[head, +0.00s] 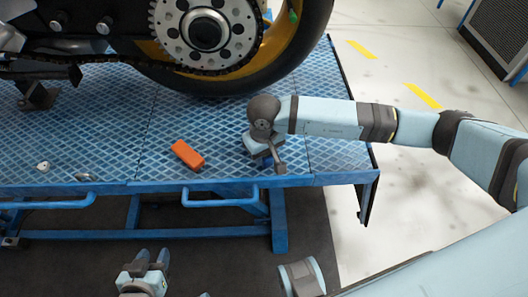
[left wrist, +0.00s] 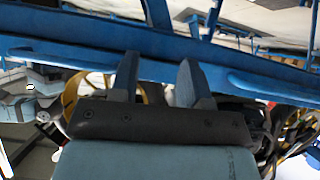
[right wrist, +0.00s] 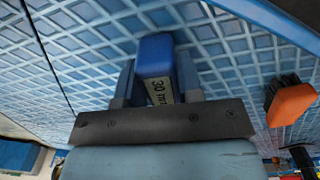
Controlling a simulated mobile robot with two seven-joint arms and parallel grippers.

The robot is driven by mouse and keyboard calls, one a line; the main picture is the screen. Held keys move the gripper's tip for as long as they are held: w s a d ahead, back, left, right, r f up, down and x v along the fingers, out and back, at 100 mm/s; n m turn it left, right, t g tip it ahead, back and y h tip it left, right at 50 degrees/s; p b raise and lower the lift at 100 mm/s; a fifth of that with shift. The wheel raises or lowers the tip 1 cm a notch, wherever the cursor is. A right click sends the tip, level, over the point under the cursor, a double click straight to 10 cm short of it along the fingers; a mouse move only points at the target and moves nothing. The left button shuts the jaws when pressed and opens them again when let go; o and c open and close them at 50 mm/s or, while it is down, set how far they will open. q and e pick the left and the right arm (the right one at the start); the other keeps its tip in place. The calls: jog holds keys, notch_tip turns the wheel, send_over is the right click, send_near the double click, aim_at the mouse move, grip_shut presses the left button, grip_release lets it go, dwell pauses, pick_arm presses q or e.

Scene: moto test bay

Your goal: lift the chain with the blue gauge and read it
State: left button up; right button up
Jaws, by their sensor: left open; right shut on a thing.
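The chain (head: 110,58) of the motorcycle runs along its lower left side to the rear sprocket (head: 205,32) in the head view. In the head view my right gripper (head: 268,155) is low over the bench's front right part, well apart from the chain, and the gauge cannot be made out. My left gripper (head: 151,260) is open and empty in front of the bench; its spread fingers show in the left wrist view (left wrist: 158,85).
The blue ribbed bench (head: 120,150) carries the motorcycle's black rear tyre (head: 290,50). An orange brush (head: 187,155) lies left of my right gripper and shows dark bristles in the right wrist view. Small metal parts (head: 42,166) lie front left. The bench's middle is mostly clear.

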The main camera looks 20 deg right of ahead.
jog(key=shift+f, duration=0.15)
jog(key=o, duration=1.2)
jog(key=shift+c, duration=0.2)
notch_tip(320, 180, up, 14)
jog(key=shift+p, duration=0.3)
jog(key=shift+s+f, duration=0.1)
jog(key=shift+f, duration=0.05)
